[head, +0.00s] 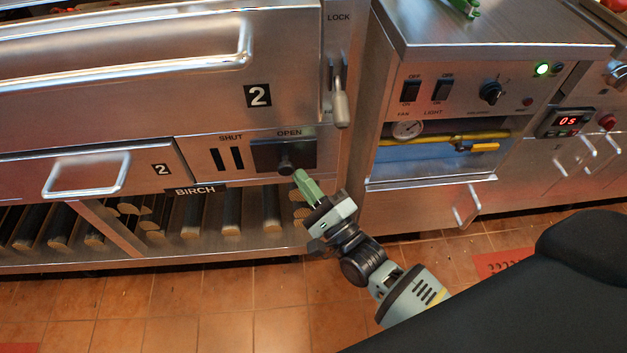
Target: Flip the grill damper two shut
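Damper two is a dark sliding plate (265,156) on the steel front of grill 2, below the number 2 door. The plate sits at the right, under the OPEN label, and its round black knob (287,164) sticks out near the plate's lower middle. Two dark slots (228,159) show to the left under the SHUT label. My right gripper (299,177) reaches up from the lower right, its green fingertips at or just below the knob. The fingers overlap in this view, so their gap and any contact are unclear. My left gripper is not in view.
A drawer handle (88,175) is at left, above a rack of logs (231,212). A LOCK lever (341,100) hangs right of the door. A control cabinet (455,95) with switches and a gauge stands at right. The tiled floor (230,310) in front looks clear.

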